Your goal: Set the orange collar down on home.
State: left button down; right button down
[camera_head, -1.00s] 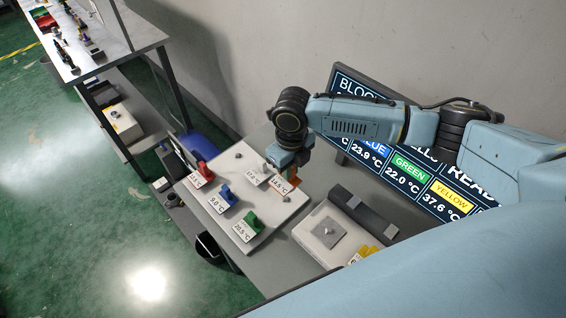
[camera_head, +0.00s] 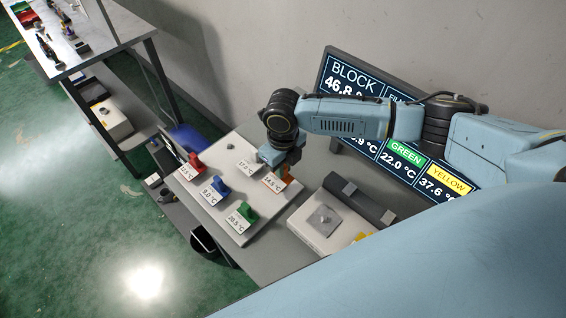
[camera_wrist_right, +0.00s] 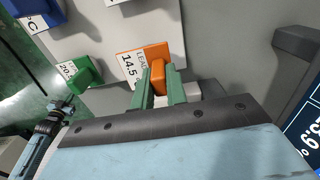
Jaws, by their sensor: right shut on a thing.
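The orange collar (camera_wrist_right: 155,62) is an orange block beside a white label reading about 14.5 °C. In the head view it shows as a small orange piece (camera_head: 288,176) at the right side of the white board (camera_head: 236,226). My right gripper (camera_wrist_right: 163,82) is shut on it, its two green fingers either side of the orange part. I cannot tell whether the collar touches the board or is just above it. No spot marked home can be read in these views. My left gripper is not in view.
Red (camera_head: 194,160), blue (camera_head: 222,187) and green (camera_head: 246,210) pieces with temperature labels stand on the board. A light box (camera_head: 305,225) with a grey square plate is at its right. A display screen (camera_head: 352,80) stands behind my right arm. A shelf table (camera_head: 75,45) is at the far left.

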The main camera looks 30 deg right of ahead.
jog(key=shift+f, duration=0.65)
jog(key=shift+p, duration=0.45)
dwell(1.4)
jog(key=shift+f+b, duration=0.85)
jog(key=shift+f, duration=0.35)
jog(key=c, duration=1.3)
grip_release()
jog(key=shift+r, duration=0.1)
notch_tip(320, 180, up, 13)
jog(key=shift+r+b, duration=0.2)
jog(key=shift+b, duration=0.1)
